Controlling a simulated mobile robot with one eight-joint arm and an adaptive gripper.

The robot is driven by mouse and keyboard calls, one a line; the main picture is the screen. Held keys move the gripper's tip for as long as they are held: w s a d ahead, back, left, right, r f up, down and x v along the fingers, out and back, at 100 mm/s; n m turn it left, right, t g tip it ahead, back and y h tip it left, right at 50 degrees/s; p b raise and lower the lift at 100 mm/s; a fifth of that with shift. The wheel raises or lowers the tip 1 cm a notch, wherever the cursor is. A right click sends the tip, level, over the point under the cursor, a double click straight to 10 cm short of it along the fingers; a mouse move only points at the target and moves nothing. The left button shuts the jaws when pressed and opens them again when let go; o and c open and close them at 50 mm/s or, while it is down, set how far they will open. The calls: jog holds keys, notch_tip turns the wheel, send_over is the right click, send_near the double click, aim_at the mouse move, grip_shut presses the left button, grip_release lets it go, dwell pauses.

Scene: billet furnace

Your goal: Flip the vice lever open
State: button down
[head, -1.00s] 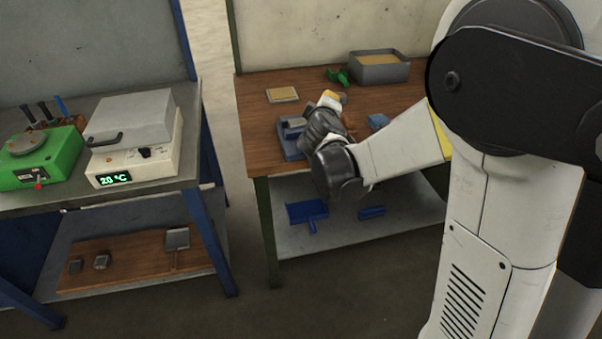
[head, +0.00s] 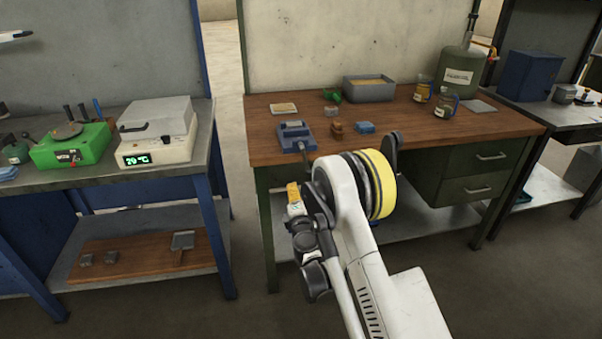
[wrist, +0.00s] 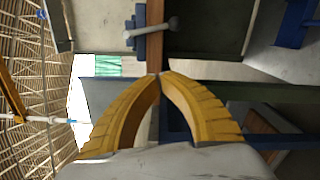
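The blue vice (head: 296,137) sits at the front left edge of the wooden workbench. Its grey lever (head: 303,147) hangs at the front side of the vice. In the wrist view the vice (wrist: 140,42) is beyond the fingertips, and its grey lever (wrist: 152,28) is a bar with a round knob that sticks out past the bench edge. My gripper (head: 293,190) is in front of the bench, below and apart from the vice. In the wrist view the yellow fingers of my gripper (wrist: 160,76) meet at their tips, with nothing seen between them.
On the workbench (head: 420,135) are a grey bin (head: 369,88), a green object (head: 331,96), a blue block (head: 365,127) and brown pieces beside the vice. A grey bench (head: 90,178) with a white heater stands at left. Open floor lies between the benches.

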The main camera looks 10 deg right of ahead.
aim_at(306, 161)
jog(key=shift+w+r, duration=0.1)
jog(key=shift+w, duration=0.05)
jog(key=w+d, duration=0.1)
jog(key=w, duration=0.2)
jog(key=w+d, duration=0.1)
jog(key=w, duration=0.3)
jog(key=w+d, duration=0.1)
jog(key=w, duration=0.2)
jog(key=shift+w+d+r, duration=0.15)
jog(key=shift+d+r, duration=0.1)
jog(key=shift+w+d+r+b, duration=0.15)
jog(key=shift+d+b, duration=0.2)
jog(key=shift+d, duration=0.05)
